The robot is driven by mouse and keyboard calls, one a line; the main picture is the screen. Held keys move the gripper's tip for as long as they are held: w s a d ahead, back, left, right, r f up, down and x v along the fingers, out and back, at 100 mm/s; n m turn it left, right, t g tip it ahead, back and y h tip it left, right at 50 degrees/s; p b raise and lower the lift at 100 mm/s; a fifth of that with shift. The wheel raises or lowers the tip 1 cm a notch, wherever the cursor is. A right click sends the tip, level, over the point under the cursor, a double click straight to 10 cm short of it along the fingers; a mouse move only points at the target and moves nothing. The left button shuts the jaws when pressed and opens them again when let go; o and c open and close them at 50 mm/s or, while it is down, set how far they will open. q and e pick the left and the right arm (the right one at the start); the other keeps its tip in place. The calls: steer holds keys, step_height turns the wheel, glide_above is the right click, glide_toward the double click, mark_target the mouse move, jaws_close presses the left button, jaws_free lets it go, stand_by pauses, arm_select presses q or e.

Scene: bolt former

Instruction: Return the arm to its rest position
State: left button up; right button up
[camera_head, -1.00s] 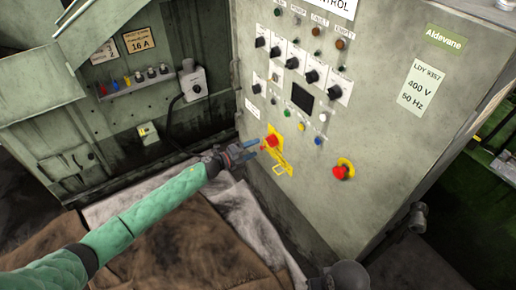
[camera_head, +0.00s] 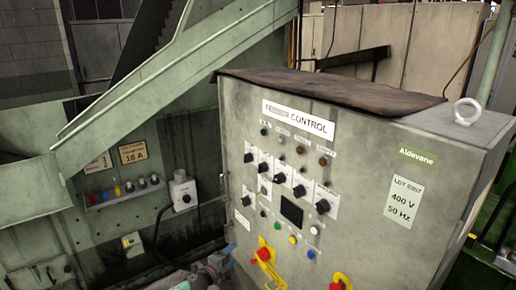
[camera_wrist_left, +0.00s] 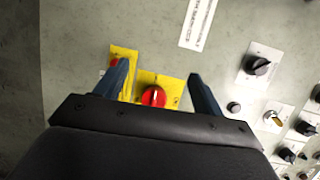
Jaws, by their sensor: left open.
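My left gripper (camera_head: 230,257) is at the bottom of the head view, beside the front of the grey-green control cabinet (camera_head: 375,235). Its blue fingers are apart, with nothing between them. In the left wrist view the open fingers (camera_wrist_left: 158,70) point toward the cabinet panel. A red rotary switch on a yellow plate (camera_wrist_left: 153,97) shows between them, apart from the fingers. A second yellow plate (camera_wrist_left: 123,55) is partly hidden by one finger. In the head view a red switch (camera_head: 264,254) sits just right of the gripper. My right gripper is out of view.
The cabinet carries black knobs (camera_head: 279,178), a dark display (camera_head: 291,211) and a red stop button (camera_head: 337,286). A brown cover (camera_head: 340,88) lies on its top. Behind my left arm is a machine wall with a grey switch box (camera_head: 184,191).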

arm_select(q)
steer(key=w+a+r+n+t+y, duration=0.2)
steer(key=a+r+n+y, duration=0.3)
steer(key=r+n+y, duration=0.4)
steer(key=s+r+n+g+y, duration=0.2)
steer(key=s+r+n+g, duration=0.2)
steer(key=s+n, duration=0.5)
steer(key=s+f+n+g+h, duration=0.1)
steer(key=s+f+n+g, duration=0.15)
steer(key=s, duration=1.25)
steer(key=s+f+n+g+h, duration=0.15)
steer(key=s+g, duration=0.25)
steer(key=s, duration=1)
steer(key=s+f+g, duration=0.1)
steer(key=s+f, duration=0.2)
steer(key=s, duration=0.3)
steer(key=s+f+g, duration=0.1)
steer(key=s+f, duration=0.2)
steer(key=s, duration=0.3)
steer(key=s+f+n+g, duration=0.1)
steer(key=s+f, duration=0.2)
steer(key=s, duration=0.3)
steer(key=shift+s+g, duration=0.25)
steer(key=shift+g, duration=0.1)
steer(key=shift+h, duration=0.25)
steer(key=shift+c, duration=0.4)
